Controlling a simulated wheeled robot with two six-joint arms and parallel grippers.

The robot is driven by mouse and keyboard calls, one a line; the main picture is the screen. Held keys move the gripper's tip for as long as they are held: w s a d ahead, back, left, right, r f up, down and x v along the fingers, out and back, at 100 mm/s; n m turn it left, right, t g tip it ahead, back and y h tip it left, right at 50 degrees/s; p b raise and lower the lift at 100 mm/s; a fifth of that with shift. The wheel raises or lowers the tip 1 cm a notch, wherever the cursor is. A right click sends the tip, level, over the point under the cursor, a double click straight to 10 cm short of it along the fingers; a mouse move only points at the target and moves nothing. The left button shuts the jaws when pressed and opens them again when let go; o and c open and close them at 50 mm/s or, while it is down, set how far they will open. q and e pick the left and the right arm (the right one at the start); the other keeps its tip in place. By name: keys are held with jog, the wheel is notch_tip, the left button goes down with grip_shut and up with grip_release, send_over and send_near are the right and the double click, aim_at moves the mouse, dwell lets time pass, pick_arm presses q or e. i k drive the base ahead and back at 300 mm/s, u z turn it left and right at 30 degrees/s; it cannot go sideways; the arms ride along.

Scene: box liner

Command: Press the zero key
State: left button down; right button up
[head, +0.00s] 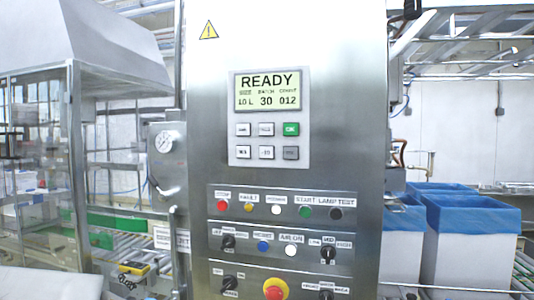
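A white control panel (270,118) is set in the tall steel cabinet (345,130). Its screen (268,90) reads READY, with 10 L, 30 and 012 below. Under the screen are two rows of small keys. The top row has two pale keys (242,129) and a green key (291,129) at the right. The bottom row has two pale keys (266,152) and a grey key (290,152). The key labels are too small to read, so I cannot tell which is the zero key. Neither of my grippers shows in the head view.
Below the panel are a row of coloured lamps or buttons (276,209), selector knobs (327,254) and a red stop button on yellow (275,289). A pressure gauge (165,141) is at the left. Blue-lined white boxes (470,235) stand at the right. The cabinet front is unobstructed.

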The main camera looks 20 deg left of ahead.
aim_at(243, 152)
jog(key=z, duration=0.05)
jog(key=i, duration=0.25)
jog(key=u, duration=0.85)
